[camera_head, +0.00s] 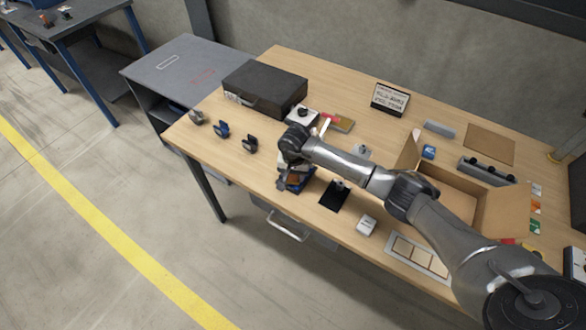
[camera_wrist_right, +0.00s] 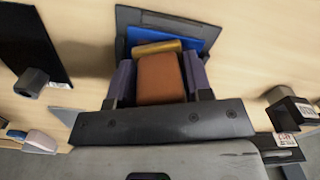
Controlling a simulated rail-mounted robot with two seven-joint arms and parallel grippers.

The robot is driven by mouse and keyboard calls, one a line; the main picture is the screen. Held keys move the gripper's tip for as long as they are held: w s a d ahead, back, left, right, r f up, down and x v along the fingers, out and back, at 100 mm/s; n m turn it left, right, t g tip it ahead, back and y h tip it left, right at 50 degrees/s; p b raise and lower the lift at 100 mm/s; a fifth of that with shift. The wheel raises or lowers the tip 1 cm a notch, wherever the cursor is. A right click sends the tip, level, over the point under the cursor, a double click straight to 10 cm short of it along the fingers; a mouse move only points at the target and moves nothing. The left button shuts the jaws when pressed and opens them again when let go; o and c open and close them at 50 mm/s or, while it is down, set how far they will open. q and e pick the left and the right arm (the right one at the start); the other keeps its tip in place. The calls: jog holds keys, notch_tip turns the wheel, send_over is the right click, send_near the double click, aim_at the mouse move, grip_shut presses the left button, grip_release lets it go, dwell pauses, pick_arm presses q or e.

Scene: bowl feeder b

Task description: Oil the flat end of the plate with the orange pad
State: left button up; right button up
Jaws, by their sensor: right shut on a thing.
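My right gripper (camera_head: 292,182) is low over the front left part of the wooden table. In the right wrist view its two fingers (camera_wrist_right: 160,85) are shut on the orange pad (camera_wrist_right: 160,78), a brown-orange block. Just beyond the pad lie a gold-yellow strip (camera_wrist_right: 158,47) and a blue surface (camera_wrist_right: 165,34) in a dark tray (camera_wrist_right: 212,30). I cannot tell whether the pad touches them. A black flat plate (camera_head: 332,198) with a small grey block (camera_head: 340,184) lies right of the gripper; I cannot tell if it is the task's plate. My left gripper is out of view.
A dark case (camera_head: 265,88) stands at the back left. Small clamp-like blocks (camera_head: 221,129) line the left side. An open cardboard box (camera_head: 452,190) and a panel with tan squares (camera_head: 418,256) are at right. A white block (camera_head: 366,225) is near the front edge.

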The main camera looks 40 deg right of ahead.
jog(key=shift+s+d+r+p, duration=0.15)
jog(key=shift+s+d, duration=0.1)
jog(key=shift+s, duration=0.3)
jog(key=shift+s+d+p, duration=0.15)
jog(key=shift+s+d, duration=0.05)
jog(key=shift+s, duration=0.3)
jog(key=shift+s+d, duration=0.1)
jog(key=shift+s, duration=0.3)
jog(key=shift+d+r+p, duration=0.1)
jog(key=shift+r+p, duration=0.25)
jog(key=shift+p, duration=0.1)
notch_tip(320, 180, up, 2)
jog(key=shift+r+p, duration=0.1)
jog(key=shift+p, duration=0.4)
notch_tip(320, 180, up, 2)
jog(key=shift+r+p, duration=0.1)
jog(key=shift+p, duration=0.65)
notch_tip(320, 180, up, 3)
jog(key=shift+f+p, duration=0.2)
jog(key=shift+p, duration=0.55)
